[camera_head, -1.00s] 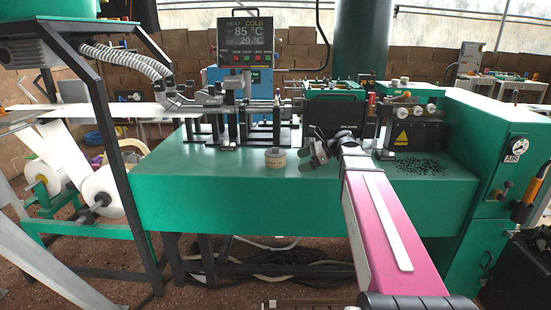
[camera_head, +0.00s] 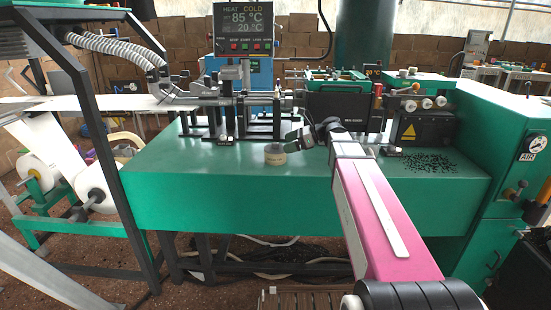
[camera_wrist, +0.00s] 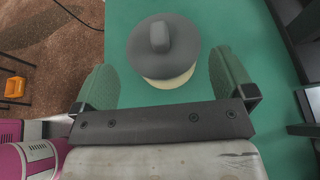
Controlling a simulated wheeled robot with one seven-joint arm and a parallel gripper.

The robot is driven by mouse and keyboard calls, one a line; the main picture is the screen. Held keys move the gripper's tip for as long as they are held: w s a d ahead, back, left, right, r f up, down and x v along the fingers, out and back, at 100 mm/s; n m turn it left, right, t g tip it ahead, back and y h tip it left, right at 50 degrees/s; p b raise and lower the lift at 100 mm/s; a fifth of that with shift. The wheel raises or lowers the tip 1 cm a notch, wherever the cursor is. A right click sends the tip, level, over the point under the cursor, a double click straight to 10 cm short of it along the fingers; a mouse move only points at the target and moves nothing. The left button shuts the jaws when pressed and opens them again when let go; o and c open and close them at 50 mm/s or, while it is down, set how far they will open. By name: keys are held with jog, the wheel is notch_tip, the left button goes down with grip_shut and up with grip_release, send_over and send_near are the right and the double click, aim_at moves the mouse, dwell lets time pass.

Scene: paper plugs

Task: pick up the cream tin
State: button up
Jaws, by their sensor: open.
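The cream tin (camera_head: 275,154) stands upright on the green machine table, left of my gripper in the head view. In the wrist view the tin (camera_wrist: 163,52) shows a dark grey lid with a raised knob and a strip of cream side below it. My gripper (camera_wrist: 162,78) is open, with one finger low on each side of the tin in that picture and nothing held. In the head view my gripper (camera_head: 294,140) is beside the tin, close to its right. I cannot tell whether a finger touches it.
The green table (camera_head: 230,190) is bare in front and to the left of the tin. Machine posts and brackets (camera_head: 232,115) stand behind it. A black box (camera_head: 335,105) stands behind my arm, and dark bits (camera_head: 430,162) are scattered at the right.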

aim_at(278, 148)
jog(key=x, duration=0.5)
jog(key=shift+w, duration=0.1)
jog(key=shift+c, duration=0.3)
jog(key=c, duration=0.8)
